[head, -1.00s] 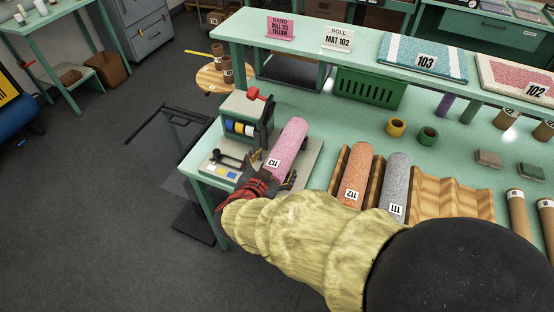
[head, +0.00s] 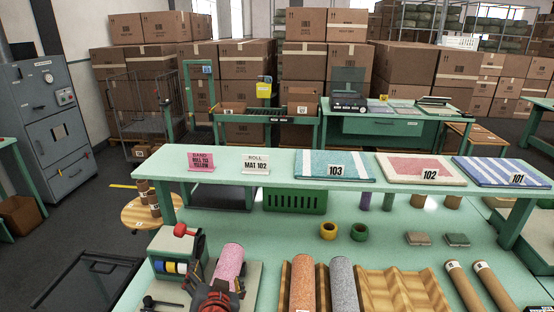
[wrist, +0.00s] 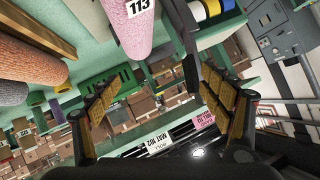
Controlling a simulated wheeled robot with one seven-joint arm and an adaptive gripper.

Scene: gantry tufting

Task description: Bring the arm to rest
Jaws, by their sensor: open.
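My gripper (head: 216,290) is at the bottom of the head view, at the near end of the pink roll (head: 230,264) beside the banding machine (head: 176,254). In the wrist view my gripper (wrist: 165,98) has its two padded fingers spread wide with nothing between them. The pink roll, labelled 113, also shows at the top of the wrist view (wrist: 128,28), outside the fingers. Most of my arm is below the head view.
An orange roll (head: 302,280) and a grey roll (head: 344,284) lie in a wooden cradle (head: 402,288) to the right. A raised shelf (head: 290,192) with signs and folded mats crosses behind. Yellow (head: 328,230) and green (head: 359,232) tape rolls sit on the bench.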

